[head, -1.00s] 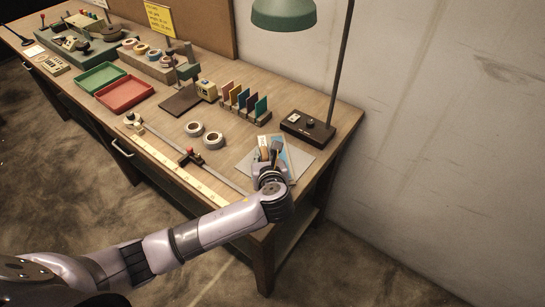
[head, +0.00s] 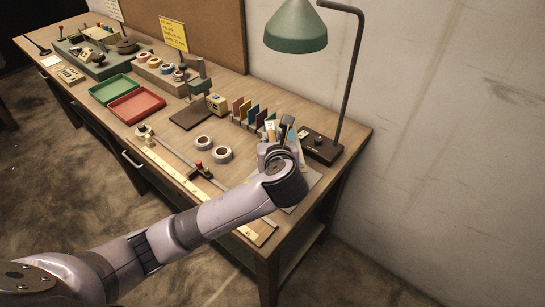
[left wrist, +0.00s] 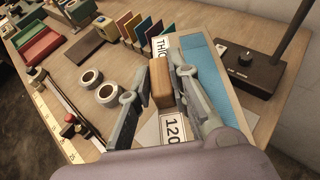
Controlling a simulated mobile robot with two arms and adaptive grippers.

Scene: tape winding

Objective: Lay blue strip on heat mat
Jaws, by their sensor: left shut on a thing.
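A light blue flat strip (left wrist: 205,72) shows in the left wrist view, just right of my left gripper, over a pale sheet. In the head view a bit of blue (head: 291,135) shows behind the gripper. The grey heat mat (head: 312,180) lies at the right end of the bench, partly covered by my arm. My left gripper (head: 279,136) is above the mat's area. In the left wrist view the gripper (left wrist: 158,84) is shut on a tan block (left wrist: 161,88). White labels, one reading 120 (left wrist: 173,127), show beside the block. My right gripper is out of view.
A dark lamp base (head: 320,148) stands close right of the gripper, under a green lamp (head: 296,32). A rack of coloured cards (head: 252,114) stands behind. Two tape rolls (head: 213,148), a rail and a ruler (head: 172,172) lie to the left. Red (head: 137,106) and green trays sit farther left.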

